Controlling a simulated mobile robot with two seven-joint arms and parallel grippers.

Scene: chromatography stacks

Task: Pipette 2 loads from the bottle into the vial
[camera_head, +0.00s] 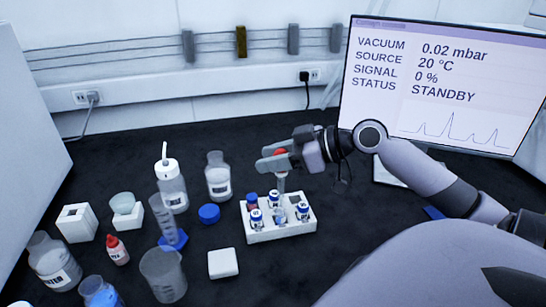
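My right gripper (277,158) is shut on the red bulb (281,153) of a pipette. The pipette's pale stem (282,183) points down over the white vial rack (284,236). The rack holds several small vials, some with blue caps, such as a labelled one (257,219) at front left. A vial (280,216) near the rack's middle stands below the pipette; whether the tip is inside it I cannot tell. A clear labelled bottle (218,181) stands upright behind and left of the rack. A blue cap (209,213) lies in front of it. My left gripper is not in view.
A wash bottle (171,187), a cylinder on a blue base (164,220), a beaker (163,276), a red-capped dropper bottle (117,250) and a large bottle (54,262) crowd the left. A white block (223,263) lies front centre. A monitor (440,85) stands back right.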

